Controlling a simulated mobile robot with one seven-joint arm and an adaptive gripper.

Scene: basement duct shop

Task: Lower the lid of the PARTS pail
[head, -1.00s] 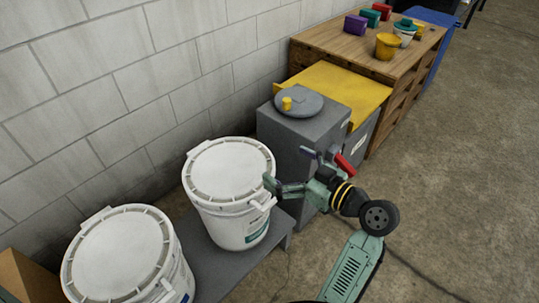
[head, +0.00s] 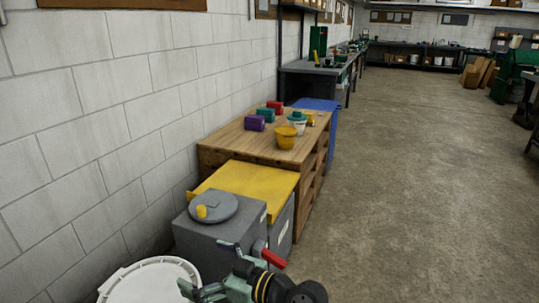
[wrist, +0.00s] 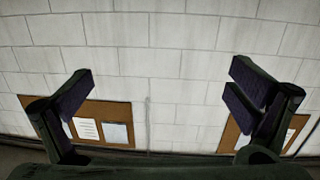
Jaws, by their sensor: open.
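A white pail (head: 150,284) with a white ribbed lid shows at the bottom edge of the head view. Its lid appears flat on the rim; its body and label are out of frame, so I cannot tell whether it is the PARTS pail. My gripper (head: 190,291) is at the right edge of this pail's top, partly cut off by the frame. In the wrist view my gripper (wrist: 160,92) has its fingers wide apart with nothing between them. It faces a pale block wall with papers on boards.
Behind are a yellow-topped cabinet (head: 250,178) and a wooden bench (head: 225,137) with tubs and coloured blocks. Open floor (head: 420,190) lies to the right.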

